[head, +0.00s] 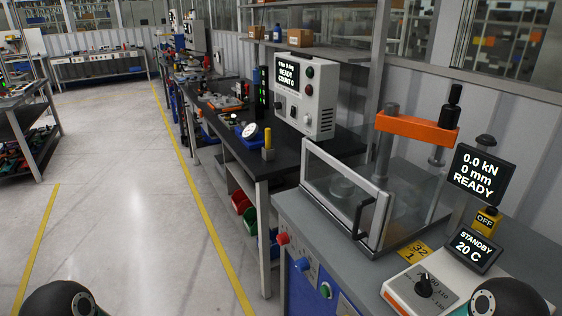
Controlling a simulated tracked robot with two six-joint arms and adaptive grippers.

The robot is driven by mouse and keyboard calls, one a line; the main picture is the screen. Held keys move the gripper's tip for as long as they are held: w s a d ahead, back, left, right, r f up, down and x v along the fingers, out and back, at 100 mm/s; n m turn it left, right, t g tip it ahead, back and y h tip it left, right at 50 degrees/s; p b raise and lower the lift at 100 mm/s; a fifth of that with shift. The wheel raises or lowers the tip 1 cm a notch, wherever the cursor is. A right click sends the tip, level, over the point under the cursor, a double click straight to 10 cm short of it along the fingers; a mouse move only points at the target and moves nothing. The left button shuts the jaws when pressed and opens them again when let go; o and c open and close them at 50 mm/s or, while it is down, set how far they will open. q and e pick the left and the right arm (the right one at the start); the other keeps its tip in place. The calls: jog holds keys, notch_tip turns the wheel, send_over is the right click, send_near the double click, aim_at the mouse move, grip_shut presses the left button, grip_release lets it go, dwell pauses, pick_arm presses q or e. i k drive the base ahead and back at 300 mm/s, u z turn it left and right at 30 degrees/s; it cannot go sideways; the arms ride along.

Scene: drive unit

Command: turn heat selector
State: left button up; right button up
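The heat selector (425,286) is a black rotary knob on a white, orange-edged control box (407,294) at the lower right. Printed numbers surround it, with 110 the clearest; its exact setting is too small to tell. A small display (471,247) behind it reads STANDBY, 20 C. Dark rounded parts of my own arms show at the bottom left and bottom right, the right one covering part of the control box. Neither gripper is in view.
A press with an orange crossbar (417,129) and clear guard (346,190) stands behind the box. A display (480,172) reads 0.0 kN, 0 mm, READY. A yellow OFF switch (486,221) is nearby. The aisle floor (130,220) at left is clear.

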aim_at(423, 288)
jog(key=u, duration=0.65)
jog(key=k, duration=1.4)
jog(key=z, duration=0.35)
jog(key=i, duration=1)
jog(key=u, duration=0.1)
